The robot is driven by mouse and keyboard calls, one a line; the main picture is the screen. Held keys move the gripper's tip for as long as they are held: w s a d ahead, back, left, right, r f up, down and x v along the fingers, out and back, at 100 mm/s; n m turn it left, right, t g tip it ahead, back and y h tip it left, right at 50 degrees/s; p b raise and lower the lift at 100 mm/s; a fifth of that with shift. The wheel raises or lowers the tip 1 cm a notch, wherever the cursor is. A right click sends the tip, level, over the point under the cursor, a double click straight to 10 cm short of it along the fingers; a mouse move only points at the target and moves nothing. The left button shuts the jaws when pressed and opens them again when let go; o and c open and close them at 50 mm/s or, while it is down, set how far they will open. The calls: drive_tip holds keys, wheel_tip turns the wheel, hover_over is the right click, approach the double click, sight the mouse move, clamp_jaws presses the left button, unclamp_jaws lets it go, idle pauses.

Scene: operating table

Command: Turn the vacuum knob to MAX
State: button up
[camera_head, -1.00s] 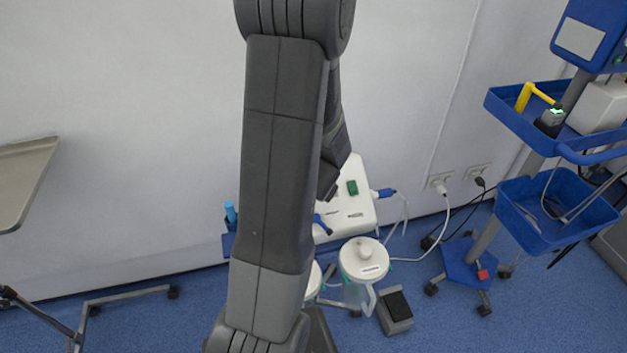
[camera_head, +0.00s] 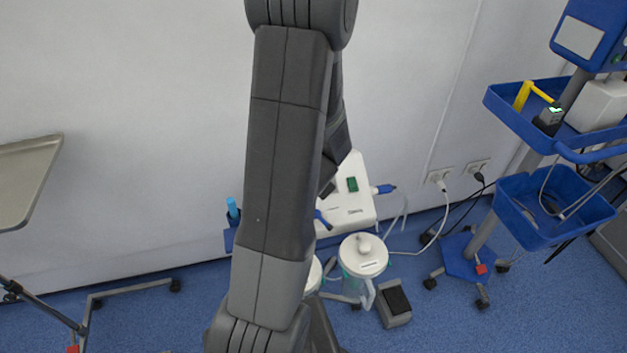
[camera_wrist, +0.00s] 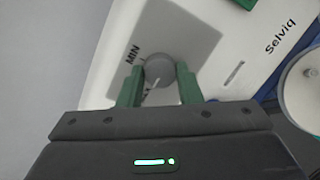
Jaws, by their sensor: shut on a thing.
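The vacuum knob (camera_wrist: 158,70) is a round grey knob on a grey panel (camera_wrist: 195,30) of the white suction unit, seen in the wrist view. A "MIN" label stands at its left. A pale line on the knob points down and slightly left in the picture. My gripper (camera_wrist: 157,85) has its two green fingers on either side of the knob, shut on it. The suction unit (camera_head: 355,203) also shows in the head view, where my arm hides the knob and the gripper.
A lidded canister (camera_head: 364,255) hangs below the unit, with a foot pedal (camera_head: 394,302) on the floor beside it. A blue trolley (camera_head: 535,215) stands at the right. A metal tray (camera_head: 25,180) is at the left.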

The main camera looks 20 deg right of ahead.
drive_tip(key=o, duration=1)
drive_tip(key=shift+c, duration=0.2)
drive_tip(key=p+v, duration=0.7)
drive_tip(key=v, duration=0.6)
drive_tip(key=shift+s+r, duration=0.25)
drive_tip(key=shift+r, duration=0.05)
drive_tip(key=b+x, duration=0.7)
drive_tip(key=x, duration=0.7)
drive_tip(key=shift+r, duration=0.1)
drive_tip(key=shift+s+a, duration=0.1)
